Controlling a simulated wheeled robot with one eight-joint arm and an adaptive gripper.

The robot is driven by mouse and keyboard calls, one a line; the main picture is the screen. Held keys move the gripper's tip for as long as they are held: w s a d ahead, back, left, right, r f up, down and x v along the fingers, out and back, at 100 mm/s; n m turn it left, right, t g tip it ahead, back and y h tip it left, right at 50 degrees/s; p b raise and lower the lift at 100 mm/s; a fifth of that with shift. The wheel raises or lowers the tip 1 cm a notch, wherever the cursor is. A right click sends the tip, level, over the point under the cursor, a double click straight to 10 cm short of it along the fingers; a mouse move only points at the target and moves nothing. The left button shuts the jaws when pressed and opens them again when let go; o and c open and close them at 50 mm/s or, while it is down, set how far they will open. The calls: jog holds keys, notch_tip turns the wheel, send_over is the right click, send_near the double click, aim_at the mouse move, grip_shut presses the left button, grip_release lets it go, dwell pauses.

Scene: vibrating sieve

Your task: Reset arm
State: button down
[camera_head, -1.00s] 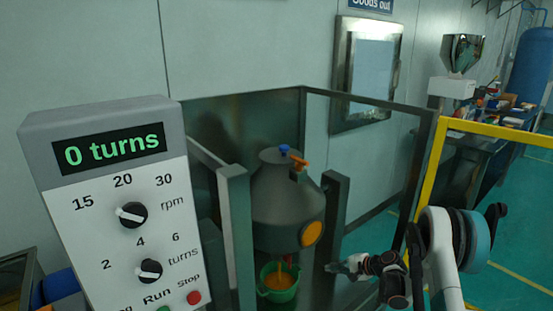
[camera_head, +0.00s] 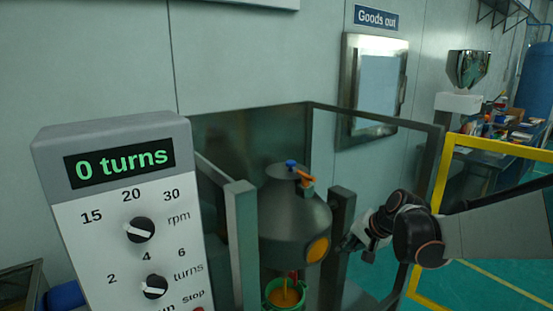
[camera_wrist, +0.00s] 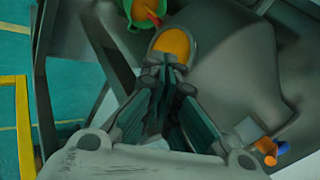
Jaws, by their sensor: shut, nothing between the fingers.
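My gripper (camera_head: 346,246) is at the right of the grey conical vessel, by the dark frame post, in the head view. In the wrist view my gripper (camera_wrist: 163,66) has its fingertips together, with nothing between them. In the wrist view the orange cap (camera_wrist: 172,42) shows just beyond the fingertips; I cannot tell the gap. A green bucket (camera_head: 270,293) with orange contents stands under the vessel.
A control panel (camera_head: 120,215) reading "0 turns" stands at the left, with two dials. Dark metal posts (camera_head: 341,225) and rails surround the vessel. A yellow barrier (camera_head: 437,200) and a cluttered bench (camera_head: 470,155) are at the right.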

jog(key=s+a+r+n+h, duration=0.1)
jog(key=s+r+n, duration=0.15)
jog(key=s, duration=0.55)
jog(key=s+r+n+h, duration=0.1)
jog(key=s+r, duration=0.3)
jog(key=s, duration=0.3)
jog(key=s+d+f+n+h, duration=0.1)
jog(key=s+n+h, duration=0.1)
jog(key=s, duration=1.3)
jog(key=shift+d+f+n+t, duration=0.15)
jog(key=shift+d+n+t, duration=0.2)
jog(key=shift+n, duration=0.3)
